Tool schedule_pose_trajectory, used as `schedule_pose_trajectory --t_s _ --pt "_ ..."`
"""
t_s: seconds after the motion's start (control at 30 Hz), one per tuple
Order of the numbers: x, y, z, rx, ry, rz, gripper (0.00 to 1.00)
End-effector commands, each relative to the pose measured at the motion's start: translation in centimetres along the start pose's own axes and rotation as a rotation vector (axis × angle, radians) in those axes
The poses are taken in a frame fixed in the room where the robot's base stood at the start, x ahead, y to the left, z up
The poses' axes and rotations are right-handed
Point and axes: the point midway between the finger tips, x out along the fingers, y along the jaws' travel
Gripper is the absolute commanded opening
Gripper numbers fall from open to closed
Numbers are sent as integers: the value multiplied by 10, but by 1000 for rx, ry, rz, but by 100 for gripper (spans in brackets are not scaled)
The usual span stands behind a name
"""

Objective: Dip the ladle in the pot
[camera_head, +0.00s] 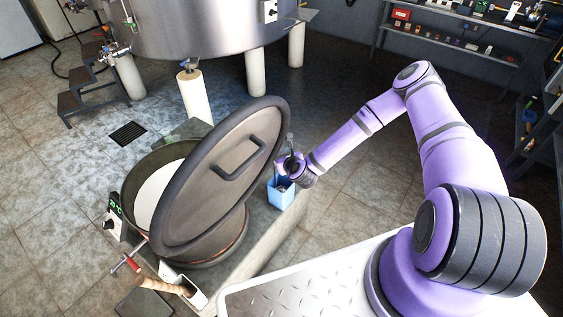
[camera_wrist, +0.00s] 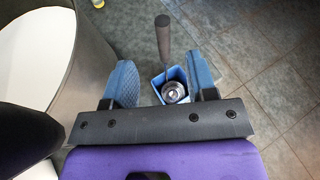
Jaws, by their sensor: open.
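The ladle (camera_head: 290,142) stands upright in a small blue container (camera_head: 280,197), its dark handle rising above my gripper. In the wrist view the ladle's dark handle (camera_wrist: 163,38) and metal lower end show inside the blue container (camera_wrist: 158,97). My gripper (camera_head: 288,167) is just above the container, with its blue-padded fingers (camera_wrist: 163,82) open on either side of the ladle. Whether they touch it I cannot tell. The pot (camera_head: 160,160) is left of the gripper and holds white liquid (camera_head: 155,190). Its big round lid (camera_head: 205,195) is tilted up and hides the pot's right side.
A wooden-handled tool (camera_head: 165,284) stands in a white holder at the pot's front. A large steel tank (camera_head: 200,25) on legs is behind. A shelf (camera_head: 460,45) stands at the back right. The lid stands between my gripper and the pot's opening. Floor right of the container is clear.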

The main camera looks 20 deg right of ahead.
Motion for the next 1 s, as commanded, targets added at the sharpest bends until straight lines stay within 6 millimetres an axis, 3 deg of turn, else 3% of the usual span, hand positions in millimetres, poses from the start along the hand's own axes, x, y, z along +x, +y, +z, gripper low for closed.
schedule_pose_trajectory --t_s 0.13,0.37,0.8,1.0 --pt "0 2 -14 102 -6 -45 52" --pt "10 2 -18 134 -11 -62 52" --pt "78 -2 -17 131 -11 -61 52" --pt "100 -3 -17 131 -11 -61 52"
